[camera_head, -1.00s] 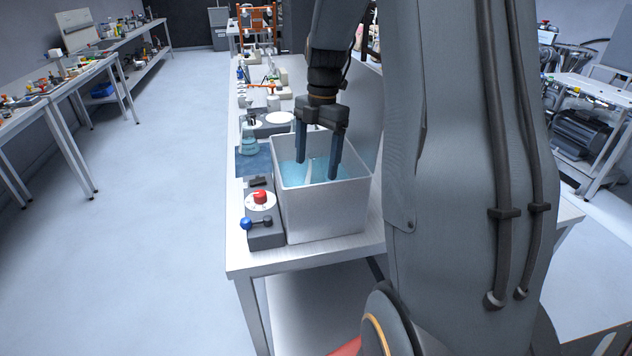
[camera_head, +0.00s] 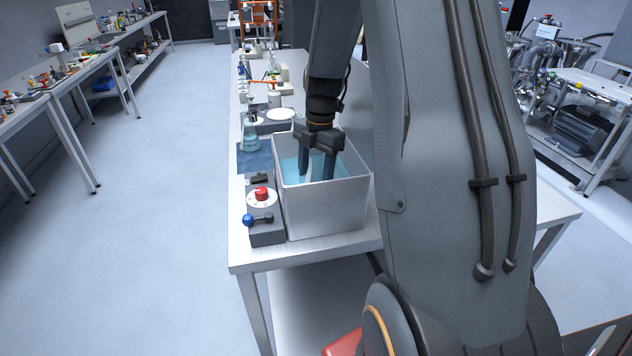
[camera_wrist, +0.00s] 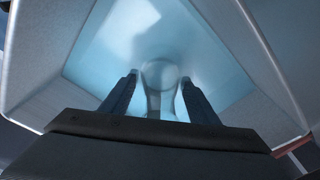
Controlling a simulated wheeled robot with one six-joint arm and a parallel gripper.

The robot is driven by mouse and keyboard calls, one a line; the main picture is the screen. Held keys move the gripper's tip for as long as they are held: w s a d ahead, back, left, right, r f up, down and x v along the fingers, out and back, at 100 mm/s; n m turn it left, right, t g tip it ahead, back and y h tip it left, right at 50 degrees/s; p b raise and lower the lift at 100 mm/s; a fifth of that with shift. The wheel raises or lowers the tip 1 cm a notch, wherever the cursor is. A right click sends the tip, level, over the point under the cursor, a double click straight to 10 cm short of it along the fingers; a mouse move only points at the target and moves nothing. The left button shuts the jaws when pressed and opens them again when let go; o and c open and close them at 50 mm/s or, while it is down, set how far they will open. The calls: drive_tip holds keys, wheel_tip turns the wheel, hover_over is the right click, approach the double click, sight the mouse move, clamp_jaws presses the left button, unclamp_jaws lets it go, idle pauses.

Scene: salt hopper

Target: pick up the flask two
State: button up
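My gripper (camera_head: 316,166) points down inside the grey hopper (camera_head: 325,213), which holds pale blue contents. In the wrist view my gripper (camera_wrist: 158,98) is open, with one finger on each side of a pale, translucent flask-like shape (camera_wrist: 160,76). A gap shows between this shape and each finger. Its round end lies ahead of the fingertips and its narrower part runs back between the fingers. In the head view only a pale sliver of it shows by the fingers. Another flask (camera_head: 251,136) with bluish liquid stands on the bench behind the hopper's left side. I cannot tell which is flask two.
The hopper walls (camera_wrist: 254,62) surround the fingers closely. A control box (camera_head: 264,229) with a red knob and a blue-ended lever stands left of the hopper on the bench (camera_head: 306,250). Bottles and a white dish (camera_head: 280,114) stand farther back. The floor at left is clear.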

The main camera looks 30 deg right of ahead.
drive_tip(key=c, duration=0.6)
drive_tip(key=shift+c, duration=0.3)
drive_tip(key=shift+r, duration=0.2)
